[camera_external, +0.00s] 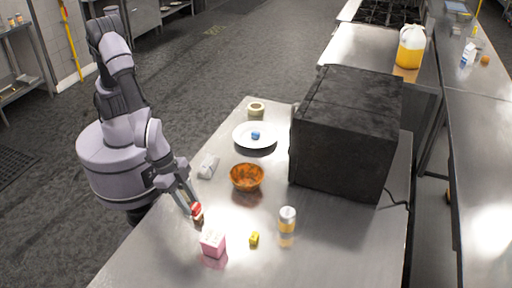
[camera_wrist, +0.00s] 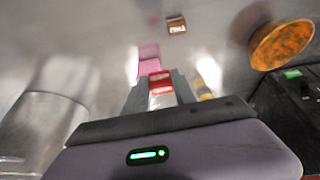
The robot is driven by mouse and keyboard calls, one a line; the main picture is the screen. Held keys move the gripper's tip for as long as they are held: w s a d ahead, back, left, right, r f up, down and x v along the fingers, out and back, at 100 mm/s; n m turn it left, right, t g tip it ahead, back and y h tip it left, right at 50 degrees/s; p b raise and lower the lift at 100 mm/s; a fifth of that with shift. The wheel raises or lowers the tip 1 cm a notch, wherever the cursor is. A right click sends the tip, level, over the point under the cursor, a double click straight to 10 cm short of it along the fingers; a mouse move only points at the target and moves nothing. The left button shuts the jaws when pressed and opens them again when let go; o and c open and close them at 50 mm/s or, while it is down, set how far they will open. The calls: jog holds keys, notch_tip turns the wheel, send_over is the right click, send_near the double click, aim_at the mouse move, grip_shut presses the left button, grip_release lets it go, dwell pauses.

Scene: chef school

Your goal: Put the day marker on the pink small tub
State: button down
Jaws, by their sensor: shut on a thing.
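My gripper (camera_external: 190,203) is shut on a small red-and-white block, the day marker (camera_external: 197,209), low over the near left part of the steel table. In the wrist view the marker (camera_wrist: 160,82) sits between the two fingers, red on top with a pale face. The pink small tub (camera_external: 213,243) stands on the table just in front and to the right of my gripper, apart from the marker in the outside view. In the wrist view the tub (camera_wrist: 149,62) is partly hidden behind the marker and fingers.
A small yellow block (camera_external: 254,239) lies right of the tub. A large black box (camera_external: 345,130) fills the back right. The table's front is clear.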

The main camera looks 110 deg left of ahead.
jog(key=w+d, duration=0.1)
jog(key=w, duration=0.1)
jog(key=w+d, duration=0.1)
jog(key=w, duration=0.1)
jog(key=w+d, duration=0.1)
jog(key=w, duration=0.1)
jog(key=shift+w+f, duration=0.3)
jog(key=shift+f, duration=0.05)
jog(key=shift+w+d+f, duration=0.1)
jog(key=shift+w+f, duration=0.1)
jog(key=shift+w, duration=0.05)
jog(key=shift+f+b, duration=0.85)
jog(key=shift+f, duration=0.85)
jog(key=c, duration=1)
grip_release()
jog(key=shift+c, duration=0.2)
jog(key=shift+r, duration=0.1)
